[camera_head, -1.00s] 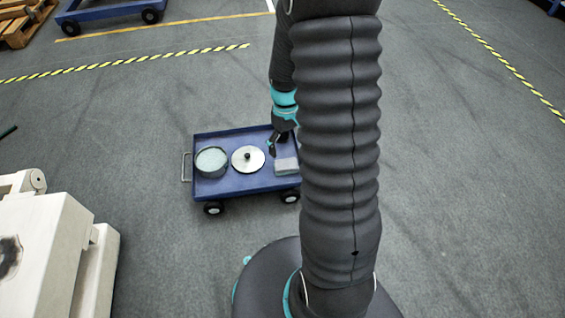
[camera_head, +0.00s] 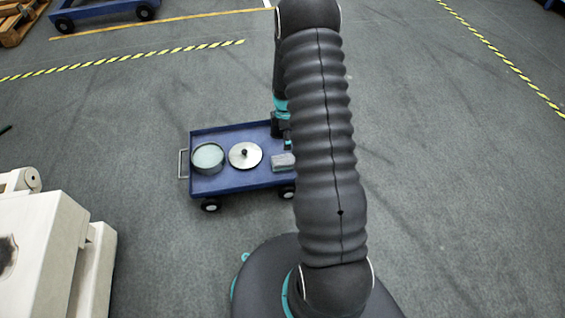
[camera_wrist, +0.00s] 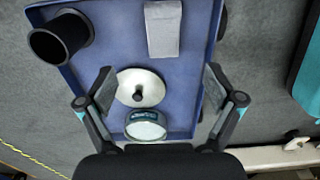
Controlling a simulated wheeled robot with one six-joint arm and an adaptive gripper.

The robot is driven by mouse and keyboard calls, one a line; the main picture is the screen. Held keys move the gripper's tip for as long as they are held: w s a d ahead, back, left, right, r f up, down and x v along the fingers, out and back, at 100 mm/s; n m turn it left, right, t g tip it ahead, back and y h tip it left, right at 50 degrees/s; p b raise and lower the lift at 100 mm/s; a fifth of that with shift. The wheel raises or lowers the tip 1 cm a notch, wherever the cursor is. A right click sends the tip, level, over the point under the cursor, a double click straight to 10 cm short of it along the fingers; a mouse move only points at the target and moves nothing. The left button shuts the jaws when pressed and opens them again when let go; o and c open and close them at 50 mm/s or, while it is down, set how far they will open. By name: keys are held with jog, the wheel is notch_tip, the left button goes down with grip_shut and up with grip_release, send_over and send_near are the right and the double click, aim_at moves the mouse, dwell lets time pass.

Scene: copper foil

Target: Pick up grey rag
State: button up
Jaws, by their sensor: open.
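The grey rag (camera_head: 283,161) lies folded at the right end of a blue cart (camera_head: 240,184), partly beside my arm in the head view. In the wrist view the rag (camera_wrist: 163,30) is a pale grey folded strip at the top centre, beyond my fingertips. My gripper (camera_wrist: 158,84) is open and empty, its two fingers spread wide above the cart. In the head view the gripper is mostly hidden behind my arm, near the rag's far side. No contact with the rag shows.
A silver disc with a black knob (camera_head: 245,155) and a round dish (camera_head: 208,158) share the cart. A black cylinder (camera_wrist: 62,38) stands in the cart's corner in the wrist view. A white machine (camera_head: 45,245) stands at the left; the floor around is mostly clear.

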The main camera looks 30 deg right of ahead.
aim_at(283, 159)
notch_tip(283, 159, down, 8)
jog(key=shift+f+b, duration=0.25)
jog(key=shift+b, duration=0.2)
jog(key=f, duration=0.2)
jog(key=a+f, duration=0.1)
jog(key=f, duration=0.1)
jog(key=shift+s+f, duration=0.1)
jog(key=shift+s, duration=0.1)
jog(key=shift+f+b, duration=0.3)
jog(key=shift+f, duration=0.25)
jog(key=c, duration=1.4)
jog(key=shift+o, duration=0.2)
jog(key=shift+r, duration=0.1)
jog(key=shift+r, duration=0.45)
jog(key=r, duration=0.2)
jog(key=d+r, duration=0.1)
jog(key=r, duration=0.1)
jog(key=shift+s+p, duration=0.35)
jog(key=s+d+r, duration=0.6)
jog(key=s+d, duration=0.1)
jog(key=shift+s+p, duration=0.4)
